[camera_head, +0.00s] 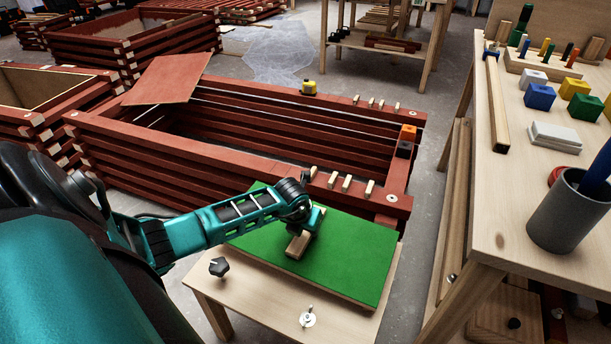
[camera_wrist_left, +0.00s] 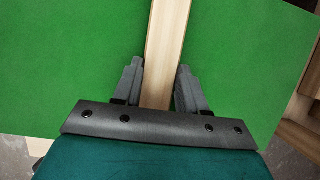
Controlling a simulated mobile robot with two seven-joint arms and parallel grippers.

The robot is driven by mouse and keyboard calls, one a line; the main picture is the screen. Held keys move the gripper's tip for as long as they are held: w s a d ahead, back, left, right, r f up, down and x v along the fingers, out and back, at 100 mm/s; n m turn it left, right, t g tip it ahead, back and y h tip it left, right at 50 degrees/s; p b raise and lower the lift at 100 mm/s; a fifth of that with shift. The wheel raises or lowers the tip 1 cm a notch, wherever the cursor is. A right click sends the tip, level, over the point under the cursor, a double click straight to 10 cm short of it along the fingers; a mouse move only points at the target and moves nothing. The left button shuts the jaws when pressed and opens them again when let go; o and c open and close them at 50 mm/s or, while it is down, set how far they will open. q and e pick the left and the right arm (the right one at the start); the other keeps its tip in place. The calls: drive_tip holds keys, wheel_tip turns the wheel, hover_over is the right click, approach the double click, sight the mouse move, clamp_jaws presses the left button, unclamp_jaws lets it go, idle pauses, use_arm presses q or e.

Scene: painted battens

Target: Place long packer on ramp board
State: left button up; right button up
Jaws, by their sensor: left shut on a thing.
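The long packer (camera_head: 297,246), a pale wooden bar, is in my left gripper (camera_head: 307,228) over the green board (camera_head: 352,254), which I take as the ramp board. In the left wrist view the packer (camera_wrist_left: 167,32) runs up between the two grey fingers (camera_wrist_left: 159,70), which are shut on its sides; its top end is cut off by the frame. The green board (camera_wrist_left: 70,60) fills the background behind it. I cannot tell whether the packer touches the board. My right gripper is not in view.
The green board lies on a low wooden table (camera_head: 255,291) with a black knob (camera_head: 219,267) and a bolt (camera_head: 307,318). A red batten frame (camera_head: 240,168) with several small pale blocks stands behind. At right, a workbench (camera_head: 500,215) carries a grey cup (camera_head: 568,212) and coloured blocks.

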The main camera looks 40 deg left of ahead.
use_arm(q)
drive_tip(key=shift+f, duration=0.1)
drive_tip(key=o, duration=1)
drive_tip(key=shift+o, duration=0.2)
